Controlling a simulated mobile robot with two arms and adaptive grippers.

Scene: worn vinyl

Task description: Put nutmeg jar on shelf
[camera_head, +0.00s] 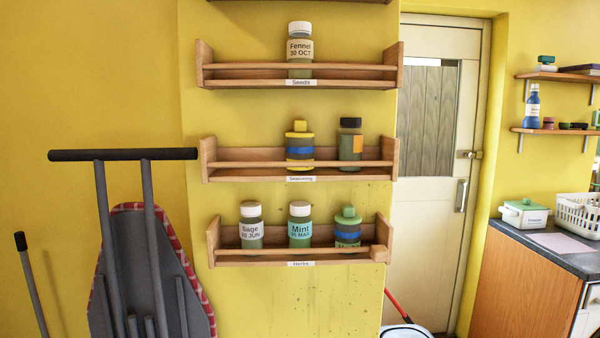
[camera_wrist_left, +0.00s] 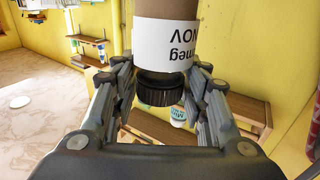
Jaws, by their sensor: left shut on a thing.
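In the left wrist view, my left gripper (camera_wrist_left: 160,95) is shut on the nutmeg jar (camera_wrist_left: 165,45). The jar is cut off at the top edge. In the head view, three wooden wall racks are stacked: the Seeds shelf (camera_head: 250,84), the Seasoning shelf (camera_head: 250,175) and the Herbs shelf (camera_head: 240,261). Neither gripper shows in the head view.
A Fennel jar (camera_head: 300,48) stands on the Seeds shelf. Sage (camera_head: 251,230), Mint (camera_head: 300,230) and a green-lidded jar (camera_head: 348,232) fill much of the Herbs shelf. An ironing board (camera_head: 150,270) leans at left. A door (camera_head: 430,150) and counter (camera_head: 535,280) are at right.

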